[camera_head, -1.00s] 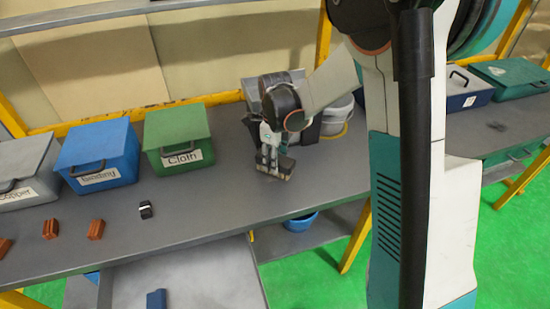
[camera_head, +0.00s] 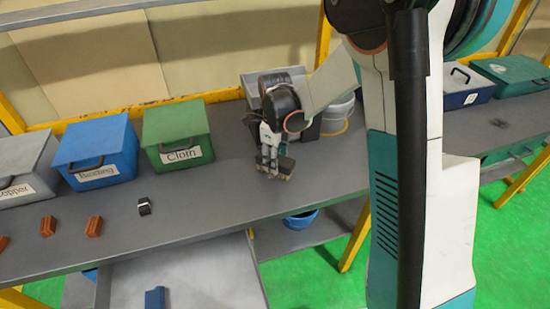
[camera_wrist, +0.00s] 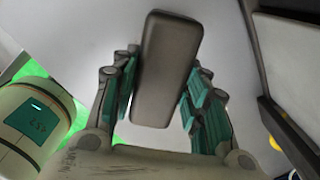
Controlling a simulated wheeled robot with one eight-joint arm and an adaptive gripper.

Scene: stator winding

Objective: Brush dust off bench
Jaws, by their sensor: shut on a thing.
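My gripper (camera_head: 270,160) is over the grey bench (camera_head: 225,178), right of the green box, with its fingers pointing down. It is shut on a brush (camera_head: 286,165) with a dark body and a paler lower edge. The brush is low at the bench top; I cannot tell whether it touches. In the wrist view the brush (camera_wrist: 165,70) is a dark grey block between the fingers of my gripper (camera_wrist: 160,95). No dust can be clearly made out near the brush.
Grey (camera_head: 25,178), blue (camera_head: 97,152) and green (camera_head: 178,138) lidded boxes line the back left. Reddish-brown blocks (camera_head: 94,226) and a small black item (camera_head: 144,206) lie in front. A pale bucket (camera_head: 338,116) stands behind my gripper. A dark patch (camera_head: 499,123) is on the right bench.

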